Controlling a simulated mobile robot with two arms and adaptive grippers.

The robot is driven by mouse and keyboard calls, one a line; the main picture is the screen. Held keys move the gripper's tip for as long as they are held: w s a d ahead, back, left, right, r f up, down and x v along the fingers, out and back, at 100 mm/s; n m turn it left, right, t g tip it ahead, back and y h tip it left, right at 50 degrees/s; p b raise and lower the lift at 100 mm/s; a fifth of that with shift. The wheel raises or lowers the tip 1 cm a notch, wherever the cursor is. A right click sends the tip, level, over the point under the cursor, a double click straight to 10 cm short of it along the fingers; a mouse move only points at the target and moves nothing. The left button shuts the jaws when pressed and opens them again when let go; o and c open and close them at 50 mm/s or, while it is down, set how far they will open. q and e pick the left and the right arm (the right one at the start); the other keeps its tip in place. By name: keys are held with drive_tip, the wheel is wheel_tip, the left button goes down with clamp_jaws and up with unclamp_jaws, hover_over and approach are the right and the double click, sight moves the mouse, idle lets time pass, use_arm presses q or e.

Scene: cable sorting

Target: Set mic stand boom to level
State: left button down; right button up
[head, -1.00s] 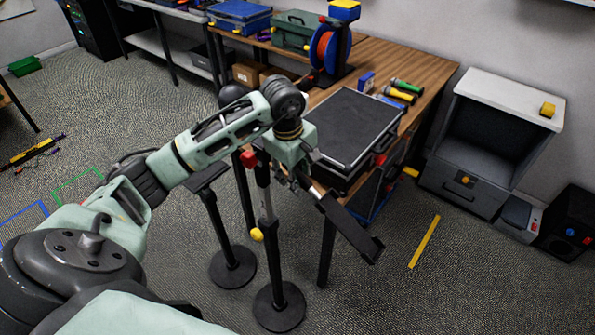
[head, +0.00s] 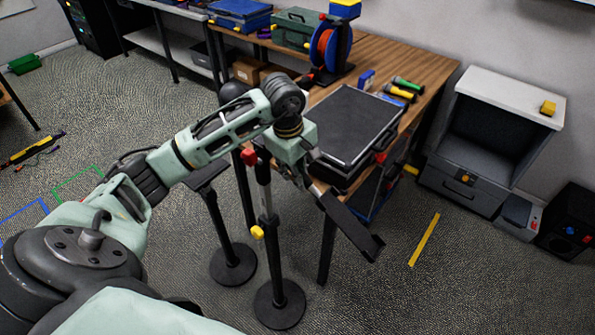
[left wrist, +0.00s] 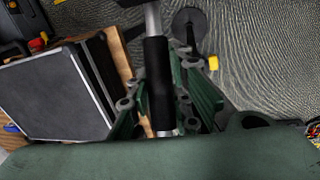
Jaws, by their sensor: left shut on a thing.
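The mic stand (head: 274,265) stands upright on a round black base, with a yellow knob (head: 257,232) on its pole and a red knob (head: 249,156) higher up. Its boom (head: 349,227) slopes down to the right, with a dark block at its low end. My left gripper (head: 302,176) is at the boom, right of the pole. In the left wrist view, the boom's black sleeve (left wrist: 158,85) lies between my green fingers, which are shut on it. My gripper and arm hide part of the boom and its joint. My right gripper is out of view.
A wooden table (head: 388,52) with a black case (head: 350,128) stands just behind the boom. Another black stand (head: 225,235) is close on the left. A grey cabinet (head: 490,140) is at the right. The carpet (head: 370,300) at front right is clear except for a yellow strip (head: 424,240).

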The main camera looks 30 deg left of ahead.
sight(302, 172)
use_arm(q)
drive_tip(key=shift+w+d+r+h+b, duration=0.1)
drive_tip(key=shift+d+r+h+b, duration=0.1)
drive_tip(key=shift+r+h+b, duration=0.45)
drive_tip(key=shift+d+r+h+b, duration=0.2)
drive_tip(key=shift+r+h+b, duration=0.2)
drive_tip(key=shift+h+b, duration=0.4)
drive_tip(key=shift+d+r+h+b, duration=0.25)
drive_tip(key=shift+r+h+b, duration=0.8)
drive_tip(key=shift+b, duration=0.05)
drive_tip(key=shift+r+n+h+b, duration=0.3)
drive_tip(key=shift+r+h, duration=0.1)
drive_tip(key=shift+r, duration=0.2)
drive_tip(key=c, duration=1.6)
unclamp_jaws()
drive_tip(key=shift+o, duration=0.2)
drive_tip(key=shift+f, duration=0.1)
drive_tip(key=shift+d, duration=0.1)
